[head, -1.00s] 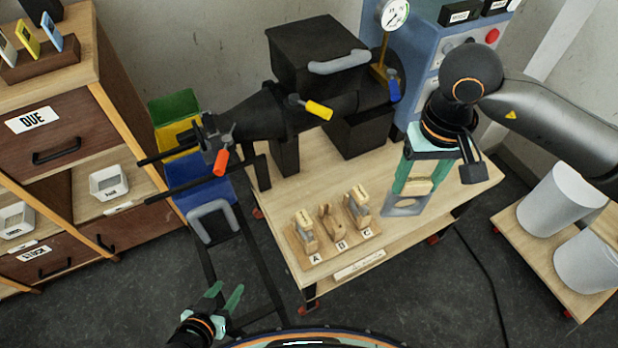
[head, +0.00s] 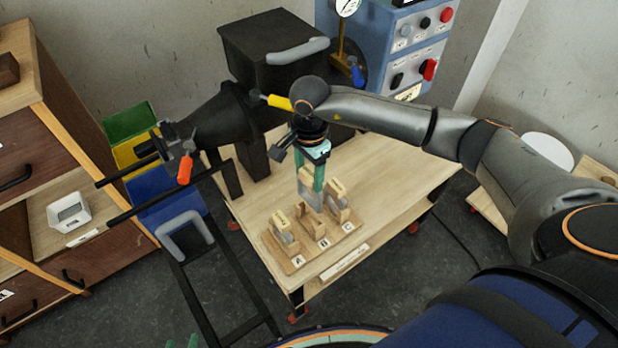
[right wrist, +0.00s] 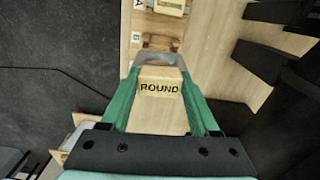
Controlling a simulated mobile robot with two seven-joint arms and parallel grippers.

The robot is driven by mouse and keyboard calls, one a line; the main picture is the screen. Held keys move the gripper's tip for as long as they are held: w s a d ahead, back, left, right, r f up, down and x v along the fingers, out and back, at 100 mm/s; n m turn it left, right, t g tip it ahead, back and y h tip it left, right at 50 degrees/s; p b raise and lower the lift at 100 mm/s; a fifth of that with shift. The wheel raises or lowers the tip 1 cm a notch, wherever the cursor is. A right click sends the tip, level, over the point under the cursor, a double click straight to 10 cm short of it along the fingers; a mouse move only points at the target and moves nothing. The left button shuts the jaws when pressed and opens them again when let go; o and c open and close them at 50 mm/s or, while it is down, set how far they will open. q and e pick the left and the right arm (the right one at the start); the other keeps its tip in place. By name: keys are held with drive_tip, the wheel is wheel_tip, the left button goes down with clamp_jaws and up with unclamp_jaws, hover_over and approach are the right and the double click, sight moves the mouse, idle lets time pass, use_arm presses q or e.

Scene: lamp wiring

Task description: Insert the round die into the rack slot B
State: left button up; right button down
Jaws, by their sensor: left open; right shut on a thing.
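The round die is a grey plate (head: 311,195) with a wooden block grip marked ROUND (right wrist: 160,88). My right gripper (head: 312,178) is shut on that grip and holds the die upright over the middle of the wooden rack (head: 297,262). Slot B (head: 316,228) lies between slots A and C and holds no die. The die's lower edge is close to slot B; I cannot tell whether it touches. In the right wrist view, the slot B holder (right wrist: 160,42) shows just beyond the plate. My left gripper (head: 181,342) is open, barely in view at the bottom edge.
Other dies stand in slot A (head: 284,232) and slot C (head: 337,196), close on both sides. The wooden table (head: 385,190) is clear to the right. A black machine (head: 235,118) stands behind on the left, with a blue control cabinet (head: 405,55) at the back.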

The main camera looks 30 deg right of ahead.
sight(309, 187)
drive_tip(key=shift+w+d+f+m, duration=0.1)
drive_tip(key=shift+w+f+m, duration=0.05)
drive_tip(key=shift+f+m, duration=0.35)
drive_tip(key=shift+f+b, duration=0.25)
drive_tip(key=shift+b, duration=0.2)
wheel_tip(309, 187, down, 4)
drive_tip(key=b, duration=0.3)
drive_tip(key=shift+r, duration=0.15)
drive_tip(key=shift+b, duration=0.45)
